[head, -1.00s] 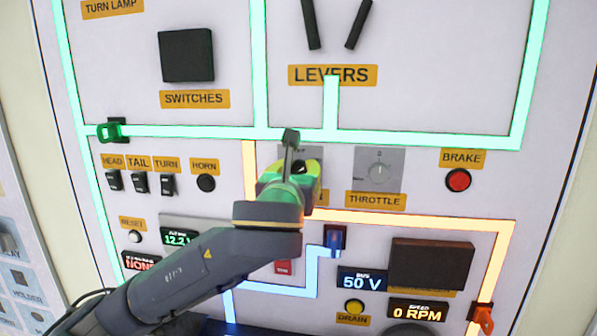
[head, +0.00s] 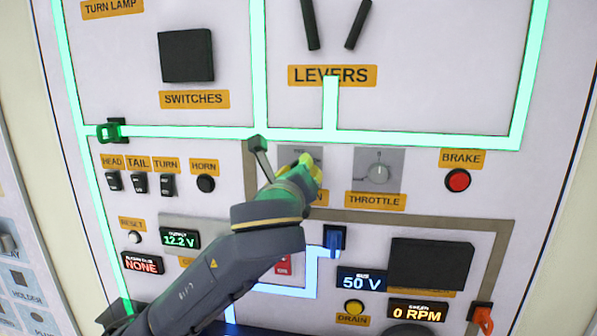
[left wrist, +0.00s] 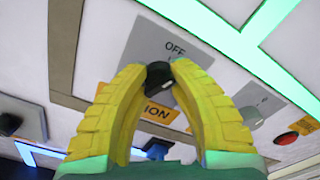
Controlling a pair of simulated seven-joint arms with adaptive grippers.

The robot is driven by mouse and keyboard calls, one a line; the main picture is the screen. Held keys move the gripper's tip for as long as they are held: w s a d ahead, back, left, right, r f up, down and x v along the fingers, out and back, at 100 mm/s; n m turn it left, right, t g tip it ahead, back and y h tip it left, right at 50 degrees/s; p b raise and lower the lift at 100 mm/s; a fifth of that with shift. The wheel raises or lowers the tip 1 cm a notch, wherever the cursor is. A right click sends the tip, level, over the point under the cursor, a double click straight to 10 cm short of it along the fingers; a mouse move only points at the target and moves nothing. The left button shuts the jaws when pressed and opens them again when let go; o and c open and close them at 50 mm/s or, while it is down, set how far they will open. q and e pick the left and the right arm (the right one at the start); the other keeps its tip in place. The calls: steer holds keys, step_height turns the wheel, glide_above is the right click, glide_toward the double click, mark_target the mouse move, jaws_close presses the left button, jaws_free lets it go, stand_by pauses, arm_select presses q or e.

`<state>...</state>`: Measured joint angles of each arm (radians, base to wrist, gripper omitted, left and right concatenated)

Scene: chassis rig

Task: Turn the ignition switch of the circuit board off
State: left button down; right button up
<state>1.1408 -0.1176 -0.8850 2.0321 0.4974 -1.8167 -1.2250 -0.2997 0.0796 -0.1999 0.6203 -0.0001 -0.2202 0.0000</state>
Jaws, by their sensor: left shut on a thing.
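The ignition switch (left wrist: 160,75) is a black knob on a grey plate (left wrist: 165,42) with "OFF" printed on it, seen in the left wrist view. My left gripper (left wrist: 158,78) has yellow fingers, and their tips are shut on the knob from both sides. In the head view my left gripper (head: 308,170) is at the panel, between the horn button and the throttle. It hides the knob there and part of the orange label (head: 319,198). The circuit board (head: 400,80) is a white upright panel. My right gripper is not in view.
The throttle knob (head: 379,171) is just right of my gripper, and the horn button (head: 206,183) is to its left. Green lit lines (head: 200,132) run above. The line around the lower right area (head: 420,220) is unlit and brown. The speed display (head: 417,310) sits low right.

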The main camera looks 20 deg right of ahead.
arm_select(q)
steer(key=n, duration=0.4)
steer(key=shift+f+n, duration=0.1)
steer(key=shift+n, duration=0.3)
steer(key=shift+d, duration=0.1)
stand_by(0.3)
steer(key=c, duration=1)
jaws_free()
steer(key=shift+c, duration=0.2)
steer(key=v, duration=1.2)
